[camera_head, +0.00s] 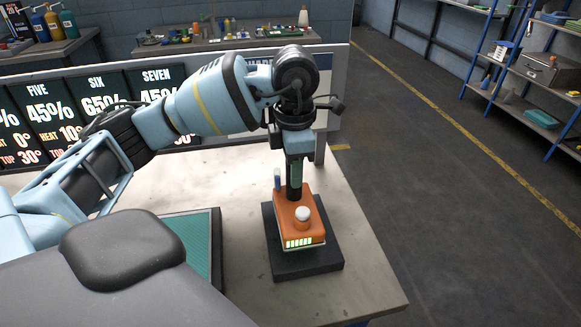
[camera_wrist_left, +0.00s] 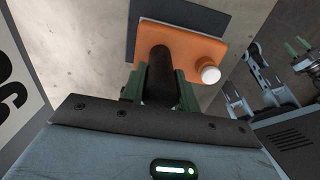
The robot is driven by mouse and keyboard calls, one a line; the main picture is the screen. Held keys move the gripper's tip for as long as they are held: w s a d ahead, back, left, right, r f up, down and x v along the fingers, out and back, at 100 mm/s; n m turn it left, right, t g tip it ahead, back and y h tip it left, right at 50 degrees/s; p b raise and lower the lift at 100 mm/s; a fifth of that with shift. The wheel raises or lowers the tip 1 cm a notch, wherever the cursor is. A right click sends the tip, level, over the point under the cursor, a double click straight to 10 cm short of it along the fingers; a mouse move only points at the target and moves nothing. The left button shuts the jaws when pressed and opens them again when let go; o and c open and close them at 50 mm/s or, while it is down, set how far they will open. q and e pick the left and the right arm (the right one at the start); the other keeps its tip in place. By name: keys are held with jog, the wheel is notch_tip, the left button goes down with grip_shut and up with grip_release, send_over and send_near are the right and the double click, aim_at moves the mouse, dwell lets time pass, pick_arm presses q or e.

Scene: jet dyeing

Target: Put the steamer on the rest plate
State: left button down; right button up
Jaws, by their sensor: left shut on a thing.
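The steamer is an orange body (camera_head: 299,219) with a white knob, a lit green strip on its front and a dark upright handle. It sits on or just over the dark rest plate (camera_head: 320,262); I cannot tell whether it touches. My left gripper (camera_head: 295,172) points down and is shut on the steamer's handle. In the left wrist view the green fingers (camera_wrist_left: 160,88) flank the dark handle, with the orange steamer (camera_wrist_left: 185,45) beyond over the dark plate (camera_wrist_left: 133,35).
The pale table (camera_head: 245,290) has bare room around the plate, and its right edge is close. A green mat (camera_head: 203,245) lies to the left. Black number panels (camera_head: 60,110) stand behind. Shelves (camera_head: 525,75) and a workbench (camera_head: 225,40) are farther off.

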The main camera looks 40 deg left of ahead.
pick_arm(q)
jog(key=shift+w+r, duration=0.1)
jog(key=shift+w, duration=0.35)
jog(key=shift+f, duration=1.85)
jog(key=c, duration=1.1)
grip_release()
jog(key=shift+f, duration=0.15)
jog(key=shift+o, duration=0.2)
notch_tip(320, 180, up, 12)
jog(key=shift+r+p, duration=0.15)
jog(key=shift+p, duration=0.35)
jog(key=shift+d, duration=0.1)
